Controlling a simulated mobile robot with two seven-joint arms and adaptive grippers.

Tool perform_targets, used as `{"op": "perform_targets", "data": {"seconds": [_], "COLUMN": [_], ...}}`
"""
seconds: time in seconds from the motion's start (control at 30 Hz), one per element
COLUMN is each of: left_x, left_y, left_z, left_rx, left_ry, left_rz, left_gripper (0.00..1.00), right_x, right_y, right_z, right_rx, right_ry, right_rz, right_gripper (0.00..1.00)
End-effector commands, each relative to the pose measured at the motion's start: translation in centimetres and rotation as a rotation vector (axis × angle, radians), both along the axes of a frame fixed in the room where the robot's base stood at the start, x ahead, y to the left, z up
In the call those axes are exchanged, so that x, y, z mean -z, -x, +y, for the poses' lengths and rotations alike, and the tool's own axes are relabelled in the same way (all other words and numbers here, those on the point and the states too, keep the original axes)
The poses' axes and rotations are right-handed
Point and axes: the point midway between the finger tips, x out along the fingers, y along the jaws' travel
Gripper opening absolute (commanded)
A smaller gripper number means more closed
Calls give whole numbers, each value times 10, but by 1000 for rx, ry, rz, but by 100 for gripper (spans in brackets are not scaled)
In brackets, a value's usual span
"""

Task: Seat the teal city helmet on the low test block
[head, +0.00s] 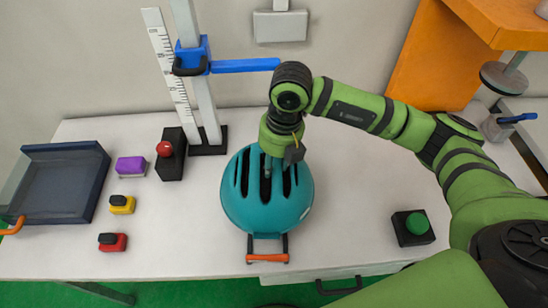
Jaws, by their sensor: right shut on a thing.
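The teal city helmet (266,205) is at the front middle of the white table, dome up, with dark vent slots along its top. My right gripper (272,158) comes down from above onto the helmet's crown and is shut on it; its fingers are partly hidden by the wrist. Whether the helmet touches what is below it cannot be told. The low test block cannot be made out; the helmet may hide it. A dark frame with an orange bar (267,258) sticks out in front of the helmet. My left gripper is not in view.
The drop tower post (205,95) with a blue arm (245,65) stands behind the helmet. A black box with a red button (170,155), purple, yellow and red small blocks (112,242) and a dark tray (62,185) are left. A green button (416,224) is right.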

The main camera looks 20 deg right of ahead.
Motion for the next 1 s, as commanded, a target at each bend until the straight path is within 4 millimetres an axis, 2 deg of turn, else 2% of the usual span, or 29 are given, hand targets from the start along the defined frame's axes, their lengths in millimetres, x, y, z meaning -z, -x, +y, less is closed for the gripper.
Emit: {"op": "perform_targets", "data": {"seconds": [0.03,0.3,0.5,1.0], "left_x": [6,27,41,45], "left_y": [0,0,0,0], "left_z": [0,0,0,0], "left_rx": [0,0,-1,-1], "left_ry": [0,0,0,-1], "left_rz": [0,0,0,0], "left_gripper": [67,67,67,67], "right_x": [8,37,53,52], "right_y": [0,-1,-1,-1], "right_z": [0,0,0,1], "right_rx": [0,0,0,-1], "right_ry": [-1,0,-1,-2], "right_rz": [0,-2,-3,-3], "right_gripper": [0,0,0,0]}}
